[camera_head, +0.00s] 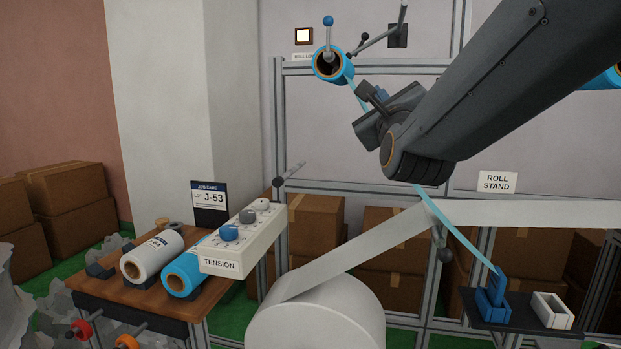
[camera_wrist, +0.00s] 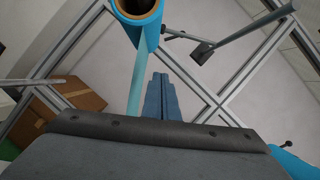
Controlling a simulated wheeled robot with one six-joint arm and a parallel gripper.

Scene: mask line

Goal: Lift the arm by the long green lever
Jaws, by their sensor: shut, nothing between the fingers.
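My gripper (camera_head: 382,93) is raised in front of the wall frame, just below and right of the blue roll (camera_head: 331,65). In the wrist view its blue-grey fingers (camera_wrist: 161,88) are together and empty. A long grey bar (camera_wrist: 252,28) runs up and right from a dark bracket (camera_wrist: 203,53), right of and beyond the fingers, apart from them. In the head view the dark bracket (camera_head: 398,36) shows with a bar (camera_head: 403,14) rising out of the top of the picture and a rod (camera_head: 376,40) sloping down left. No clearly green lever shows; its colour may be muted.
A pale teal strip (camera_wrist: 136,87) hangs from the blue roll beside my fingers. A blue-knobbed rod (camera_head: 328,22) stands above the roll. Below are a white web (camera_head: 360,241), a tension box (camera_head: 240,240) and a wooden table (camera_head: 140,291). Grey frame bars cross behind.

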